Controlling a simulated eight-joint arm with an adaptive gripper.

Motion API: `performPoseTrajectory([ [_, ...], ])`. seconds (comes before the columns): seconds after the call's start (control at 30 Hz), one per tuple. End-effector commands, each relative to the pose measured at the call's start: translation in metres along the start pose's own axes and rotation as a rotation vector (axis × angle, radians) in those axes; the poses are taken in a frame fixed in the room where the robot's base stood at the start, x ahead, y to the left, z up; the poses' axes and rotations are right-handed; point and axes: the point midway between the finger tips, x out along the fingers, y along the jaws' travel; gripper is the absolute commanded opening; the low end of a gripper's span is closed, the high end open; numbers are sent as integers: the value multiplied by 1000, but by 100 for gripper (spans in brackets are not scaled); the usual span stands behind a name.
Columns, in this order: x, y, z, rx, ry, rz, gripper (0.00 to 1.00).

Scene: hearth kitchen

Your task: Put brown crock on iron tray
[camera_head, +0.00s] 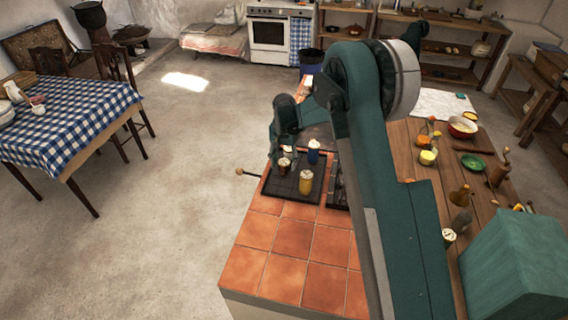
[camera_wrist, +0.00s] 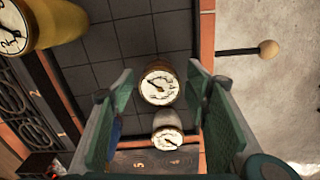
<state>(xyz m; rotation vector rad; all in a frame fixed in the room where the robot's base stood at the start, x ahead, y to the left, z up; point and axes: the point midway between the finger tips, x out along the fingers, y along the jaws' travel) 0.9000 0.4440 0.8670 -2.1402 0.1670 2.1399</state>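My gripper (camera_head: 285,150) is above the crock. In the wrist view my gripper (camera_wrist: 160,75) is open, with a finger on either side of the crock and visible gaps between. The crock's base is mostly hidden from above.
A pale-lidded jar (camera_wrist: 167,132) is beside the brown crock. A knobbed rod (camera_wrist: 268,48) sticks out past the counter edge. Bare orange tiles (camera_head: 285,275) lie in front.

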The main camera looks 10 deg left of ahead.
Motion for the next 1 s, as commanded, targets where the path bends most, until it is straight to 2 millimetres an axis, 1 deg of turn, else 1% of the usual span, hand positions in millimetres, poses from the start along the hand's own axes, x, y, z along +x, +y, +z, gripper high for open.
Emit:
performPoseTrajectory([
  [0.27,-1,0,0,0,0,0,47],
  [0.47,-9,0,0,0,0,0,47],
  [0.67,-32,0,0,0,0,0,47],
  [1.0,-87,0,0,0,0,0,47],
])
